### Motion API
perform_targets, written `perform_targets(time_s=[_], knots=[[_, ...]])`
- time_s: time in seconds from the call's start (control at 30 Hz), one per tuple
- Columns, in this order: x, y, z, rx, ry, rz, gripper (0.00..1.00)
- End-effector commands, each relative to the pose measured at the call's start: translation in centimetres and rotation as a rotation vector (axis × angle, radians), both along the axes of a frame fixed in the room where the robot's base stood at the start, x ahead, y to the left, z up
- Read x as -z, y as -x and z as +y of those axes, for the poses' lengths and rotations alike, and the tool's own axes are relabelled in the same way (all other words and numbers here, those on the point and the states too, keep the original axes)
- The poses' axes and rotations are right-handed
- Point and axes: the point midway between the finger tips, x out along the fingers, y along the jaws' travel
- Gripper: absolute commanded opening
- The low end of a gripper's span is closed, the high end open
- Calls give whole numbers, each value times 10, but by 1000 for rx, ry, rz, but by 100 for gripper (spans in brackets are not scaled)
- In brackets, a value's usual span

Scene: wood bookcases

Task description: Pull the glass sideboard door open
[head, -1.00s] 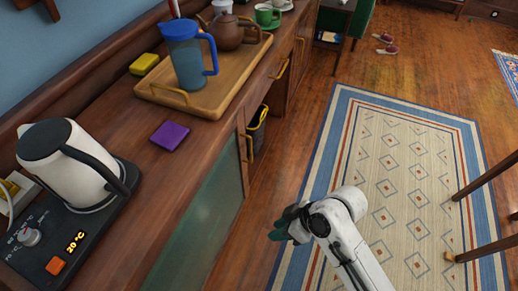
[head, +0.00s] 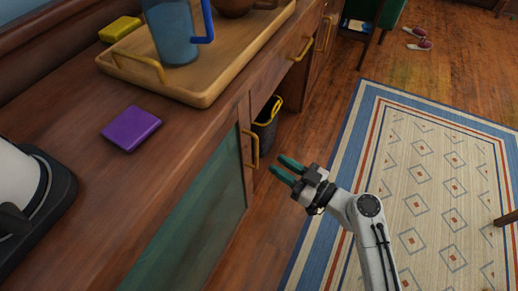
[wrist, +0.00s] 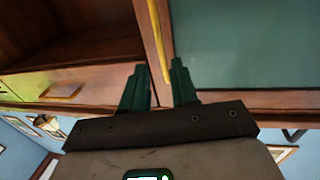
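The sideboard's glass door (head: 195,225) is a dark green pane in a wood frame, closed as far as I can see. It also shows at the upper right in the wrist view (wrist: 245,45). Its yellow bar handle (head: 256,150) stands upright near the door's far edge. In the wrist view the handle (wrist: 156,35) runs down toward the gap between my fingertips. My gripper (head: 281,168) has two green fingers, open and empty, just right of the handle and apart from it in the head view. The fingers also show in the wrist view (wrist: 158,66).
On the sideboard top stand a purple box (head: 131,129), a yellow box (head: 120,29), a wooden tray (head: 205,98) with a blue pitcher (head: 172,32), and part of a kettle (head: 20,185). Rug-covered floor (head: 430,180) lies to the right.

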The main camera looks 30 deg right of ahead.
Motion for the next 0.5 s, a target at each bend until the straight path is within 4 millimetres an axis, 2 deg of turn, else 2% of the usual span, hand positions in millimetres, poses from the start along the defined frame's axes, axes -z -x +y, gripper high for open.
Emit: perform_targets(time_s=[0.3,0.5], knots=[[-1,-53,25,-3,1,0,29],[0,-72,34,-3,0,1,29]])
